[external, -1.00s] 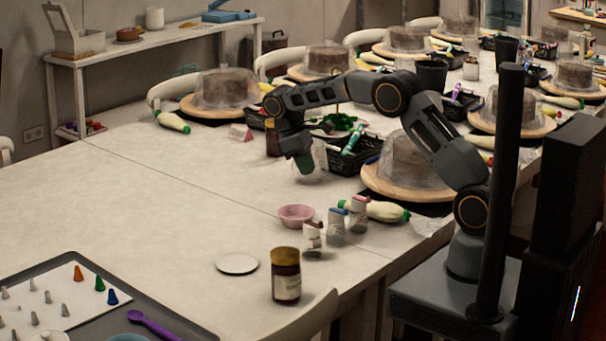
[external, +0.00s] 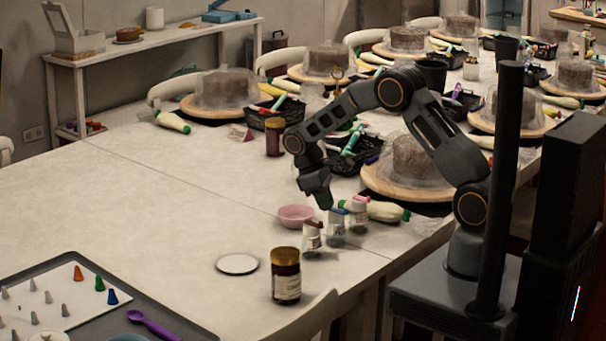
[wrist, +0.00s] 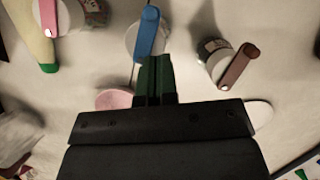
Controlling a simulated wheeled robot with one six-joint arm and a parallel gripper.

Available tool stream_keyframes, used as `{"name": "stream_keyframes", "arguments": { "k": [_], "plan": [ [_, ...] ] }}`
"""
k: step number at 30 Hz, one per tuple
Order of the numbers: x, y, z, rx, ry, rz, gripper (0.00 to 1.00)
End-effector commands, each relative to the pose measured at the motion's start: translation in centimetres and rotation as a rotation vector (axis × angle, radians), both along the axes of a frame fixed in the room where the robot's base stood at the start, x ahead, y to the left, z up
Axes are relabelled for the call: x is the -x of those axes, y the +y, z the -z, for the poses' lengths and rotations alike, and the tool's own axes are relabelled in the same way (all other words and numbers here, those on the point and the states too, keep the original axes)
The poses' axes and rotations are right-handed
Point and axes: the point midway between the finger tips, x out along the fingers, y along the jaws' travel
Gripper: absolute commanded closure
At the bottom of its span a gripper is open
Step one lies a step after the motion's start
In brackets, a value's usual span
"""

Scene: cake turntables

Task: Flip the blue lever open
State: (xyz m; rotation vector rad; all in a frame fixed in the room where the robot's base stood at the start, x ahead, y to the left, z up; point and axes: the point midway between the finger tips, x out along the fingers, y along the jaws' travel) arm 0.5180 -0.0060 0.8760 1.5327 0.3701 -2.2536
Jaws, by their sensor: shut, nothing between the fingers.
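My gripper (wrist: 155,62) is shut and empty, with dark green fingers. Its fingertips appear close to the lower end of the blue lever; I cannot tell whether they touch. In the external view my gripper (external: 324,203) points down just above and behind the jars.
A jar with a brownish-red lever (wrist: 238,67) and one with a pink lever (wrist: 47,15) flank the blue one. A pink bowl (external: 296,216), a white disc (external: 237,264) and a brown jar (external: 286,278) are nearby.

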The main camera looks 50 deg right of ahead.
Motion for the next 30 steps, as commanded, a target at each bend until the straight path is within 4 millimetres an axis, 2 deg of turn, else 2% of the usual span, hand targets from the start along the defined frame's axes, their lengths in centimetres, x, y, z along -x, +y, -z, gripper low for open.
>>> {"name": "stream_keyframes", "arguments": {
  "k": [3, 9, 30],
  "plan": [
    [1.2, -0.6, -0.2, 0.0, 0.001, 0.0, 1.0],
    [2.1, -1.1, -0.1, -0.001, 0.0, 0.0, 1.0],
    [2.4, -1.3, -0.1, 0.0, 0.001, -0.052, 1.0]
  ]
}}
